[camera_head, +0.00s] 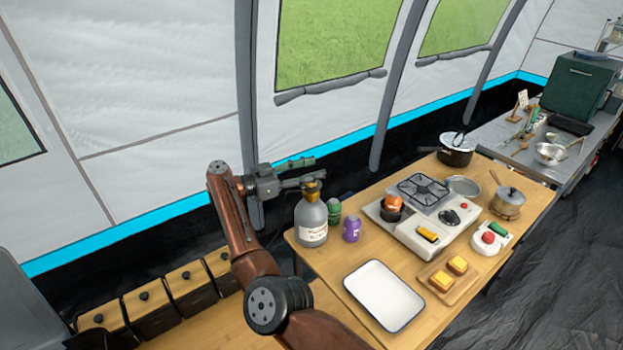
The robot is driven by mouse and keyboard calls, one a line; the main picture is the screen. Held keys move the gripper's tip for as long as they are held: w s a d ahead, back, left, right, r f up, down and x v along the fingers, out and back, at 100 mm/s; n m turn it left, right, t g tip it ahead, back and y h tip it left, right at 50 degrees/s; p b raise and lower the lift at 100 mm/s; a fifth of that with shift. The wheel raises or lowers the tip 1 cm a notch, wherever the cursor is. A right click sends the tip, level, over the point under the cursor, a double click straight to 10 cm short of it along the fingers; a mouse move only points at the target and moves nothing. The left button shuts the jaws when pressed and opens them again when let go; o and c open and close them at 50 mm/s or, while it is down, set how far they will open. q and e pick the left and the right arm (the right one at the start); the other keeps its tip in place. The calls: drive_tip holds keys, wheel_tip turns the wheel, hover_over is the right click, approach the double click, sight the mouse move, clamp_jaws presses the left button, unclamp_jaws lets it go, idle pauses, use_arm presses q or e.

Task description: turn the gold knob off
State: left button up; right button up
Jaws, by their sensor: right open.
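A grey gas bottle (312,222) with a white label stands on the left end of the wooden table. A gold-brown knob (311,187) sits on its top. My right gripper (318,171) is just above and behind the knob in the picture, its fingers apart and pointing right. I see nothing between the fingers. Whether a finger touches the knob is too small to tell. My left gripper is out of view.
Green and purple canisters (351,228) stand right of the bottle. A white tray (384,295), a stove (408,228), a board with yellow blocks (436,287) and pots (507,201) share the table.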

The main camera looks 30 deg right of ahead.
wheel_tip(320, 180, up, 6)
drive_tip(key=shift+f, duration=0.1)
idle(0.6)
